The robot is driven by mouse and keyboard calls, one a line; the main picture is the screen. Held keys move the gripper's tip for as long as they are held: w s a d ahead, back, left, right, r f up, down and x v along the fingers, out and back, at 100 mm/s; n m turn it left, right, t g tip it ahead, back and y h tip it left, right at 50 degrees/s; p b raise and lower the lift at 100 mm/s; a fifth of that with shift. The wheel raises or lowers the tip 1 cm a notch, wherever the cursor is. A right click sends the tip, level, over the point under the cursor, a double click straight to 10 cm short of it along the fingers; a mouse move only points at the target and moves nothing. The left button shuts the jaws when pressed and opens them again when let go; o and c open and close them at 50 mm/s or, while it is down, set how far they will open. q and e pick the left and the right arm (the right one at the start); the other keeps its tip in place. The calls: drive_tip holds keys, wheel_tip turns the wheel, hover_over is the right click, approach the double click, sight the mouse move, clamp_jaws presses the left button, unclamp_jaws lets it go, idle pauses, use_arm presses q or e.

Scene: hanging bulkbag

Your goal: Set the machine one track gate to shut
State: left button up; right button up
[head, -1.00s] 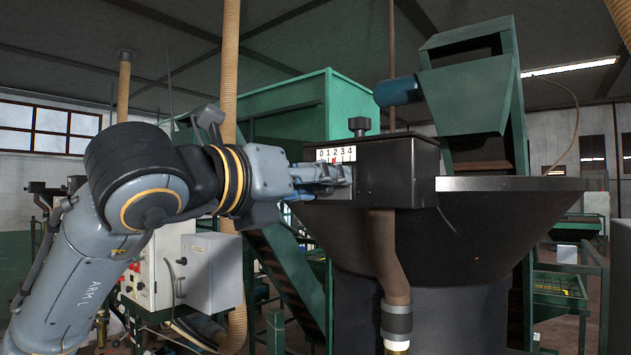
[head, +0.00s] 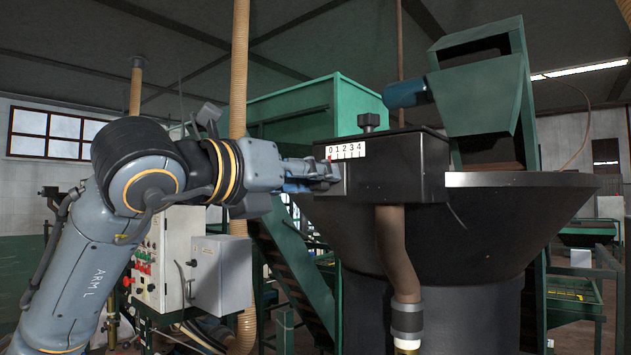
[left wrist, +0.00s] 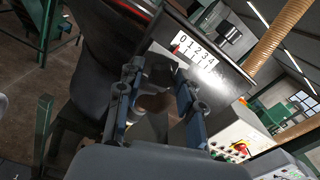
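The track gate is a black box (head: 390,172) on the rim of a large dark hopper. It has a white scale (head: 352,150) marked 0 to 4 and a small red pointer (head: 329,159), which stands at the 0 end. In the left wrist view, the scale (left wrist: 198,52) shows the red pointer (left wrist: 175,48) beside 0. My left gripper (head: 325,172) is at the box's left front, just below the scale. In the left wrist view, its fingers (left wrist: 157,88) stand apart with a dark part between the tips; whether they clamp it is unclear. My right gripper is not in view.
A black knob (head: 368,121) stands on top of the box. A brown pipe (head: 398,255) runs down beneath it. A grey cabinet (head: 222,275) and a control panel (head: 160,265) stand below my left arm. A tan hose (head: 239,70) hangs behind the arm.

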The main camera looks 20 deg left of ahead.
use_arm(q)
drive_tip(key=shift+o, duration=0.6)
drive_tip(key=shift+w+a+f, duration=0.1)
drive_tip(key=shift+a, duration=0.1)
drive_tip(key=v, duration=1.2)
